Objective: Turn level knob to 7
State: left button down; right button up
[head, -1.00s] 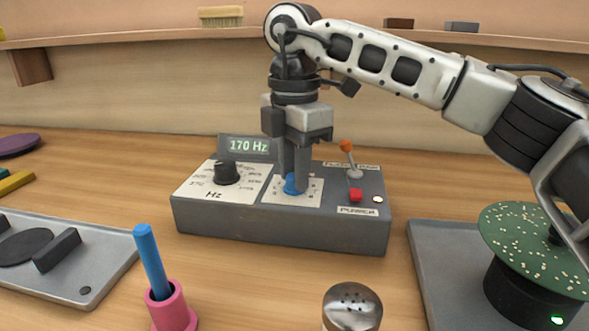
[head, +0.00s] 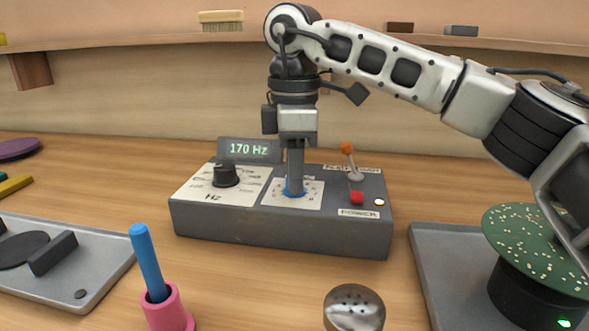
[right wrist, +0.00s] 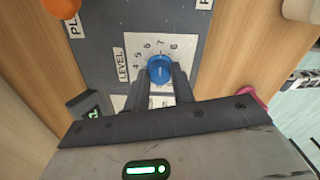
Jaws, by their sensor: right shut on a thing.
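The blue level knob (head: 294,190) sits on a white dial plate (head: 313,201) in the middle of the grey control box (head: 280,233). My right gripper (head: 295,188) points straight down and is shut on the knob. The right wrist view shows the blue knob (right wrist: 159,66) between the fingertips (right wrist: 161,79), with the printed numbers 4 to 8 around its far side. A small pale mark shows on the knob, but I cannot tell which number it points to. The fingers hide part of the dial. My left gripper is out of view.
A black Hz knob (head: 226,174) stands left of the level knob, under a display (head: 249,150) reading 170 Hz. An orange-tipped lever (head: 349,160) and a red button (head: 356,197) are close on the right. A blue stick (head: 146,262) stands in a pink holder in front.

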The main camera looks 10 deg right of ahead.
jog(key=shift+r, duration=0.1)
jog(key=o, duration=1)
notch_tip(320, 180, up, 16)
jog(key=p, duration=0.4)
